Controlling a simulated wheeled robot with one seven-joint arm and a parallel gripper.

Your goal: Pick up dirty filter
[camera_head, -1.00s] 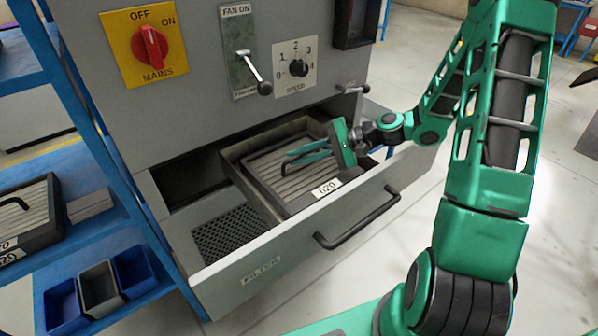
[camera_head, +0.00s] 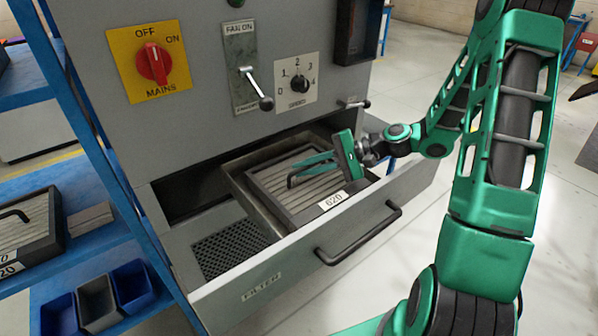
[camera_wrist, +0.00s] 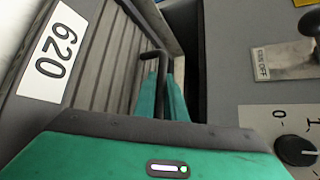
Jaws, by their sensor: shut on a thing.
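The filter (camera_head: 285,186), a dark-framed panel with greyish-brown pleats, lies in the metal tray (camera_head: 235,184) inside the pulled-out drawer. Its white label (camera_head: 333,201) reads 620. My gripper (camera_head: 300,166) is over the filter, its green fingers shut on the filter's dark bent handle (camera_head: 291,179). In the wrist view the handle (camera_wrist: 160,62) stands between the fingers, with the pleats (camera_wrist: 105,65) and the 620 label (camera_wrist: 54,52) to the left. Whether the filter has left the tray floor cannot be told.
The drawer front (camera_head: 290,268) has a black bar handle (camera_head: 357,236). A perforated plate (camera_head: 232,247) is left of the tray. The panel above has a red mains knob (camera_head: 152,64), levers and a speed dial. A second filter (camera_head: 28,235) lies on the blue shelf above small bins (camera_head: 132,284).

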